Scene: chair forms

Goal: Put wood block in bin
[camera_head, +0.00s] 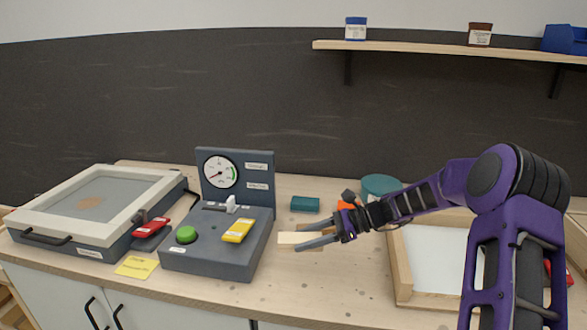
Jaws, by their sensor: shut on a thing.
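My gripper (306,236) reaches in from the right over the middle of the workbench. Its jaws are shut on a pale wood block (291,238), which sticks out to the left past the fingertips. I cannot tell whether the block touches the bench top. A wooden-framed tray with a pale floor (432,246) is on the bench to the right, partly hidden behind my arm. A blue bin (565,39) sits at the right end of the wall shelf. I cannot tell which of these is the task's bin.
A grey gauge console (205,258) with a green button and yellow switch stands just left of my gripper. A framed press-like box (100,205) is farther left. A teal block (305,205) and round teal container (381,185) lie behind. The wall shelf (420,48) holds two jars.

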